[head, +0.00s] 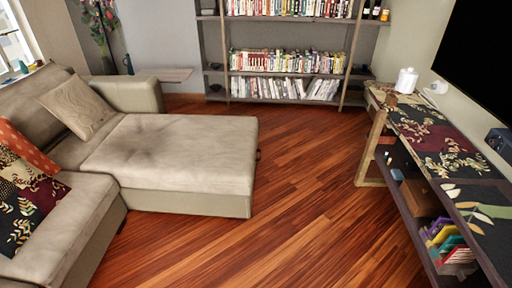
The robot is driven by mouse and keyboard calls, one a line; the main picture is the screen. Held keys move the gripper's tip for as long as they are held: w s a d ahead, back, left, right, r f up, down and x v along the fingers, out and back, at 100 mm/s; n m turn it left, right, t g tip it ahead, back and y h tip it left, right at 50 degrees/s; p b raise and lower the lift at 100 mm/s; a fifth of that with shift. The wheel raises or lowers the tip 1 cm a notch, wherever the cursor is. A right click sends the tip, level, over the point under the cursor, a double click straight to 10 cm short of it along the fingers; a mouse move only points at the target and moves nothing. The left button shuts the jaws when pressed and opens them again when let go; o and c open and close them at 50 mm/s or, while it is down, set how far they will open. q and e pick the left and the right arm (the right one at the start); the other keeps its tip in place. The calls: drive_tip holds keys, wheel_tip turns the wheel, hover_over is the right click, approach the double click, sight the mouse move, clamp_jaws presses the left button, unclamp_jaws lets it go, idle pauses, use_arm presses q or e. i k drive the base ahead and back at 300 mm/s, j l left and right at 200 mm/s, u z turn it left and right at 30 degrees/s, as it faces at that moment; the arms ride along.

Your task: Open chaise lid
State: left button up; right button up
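The beige chaise (175,160) is the part of the sofa that reaches out to the right over the floor, at the left middle of the head view. Its padded lid top (180,145) lies flat and looks shut on the base (190,203). Neither of my grippers is in the head view.
A sofa seat (70,225) with cushions (75,105) lies at left. A bookshelf (285,60) stands along the back wall. A console table (425,140) with items stands at right. Wooden floor (300,215) is clear between chaise and console.

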sight(248, 191)
drive_tip(key=i+l+u, duration=0.1)
drive_tip(key=l, duration=0.25)
drive_tip(key=i+l, duration=0.25)
drive_tip(key=i+l+u, duration=0.15)
drive_tip(key=l, duration=0.25)
drive_tip(key=i+l+u, duration=0.1)
drive_tip(key=l, duration=0.25)
drive_tip(key=i+z, duration=0.25)
drive_tip(key=i, duration=0.75)
drive_tip(key=i+j+z, duration=0.2)
drive_tip(key=i, duration=0.8)
drive_tip(key=l, duration=0.1)
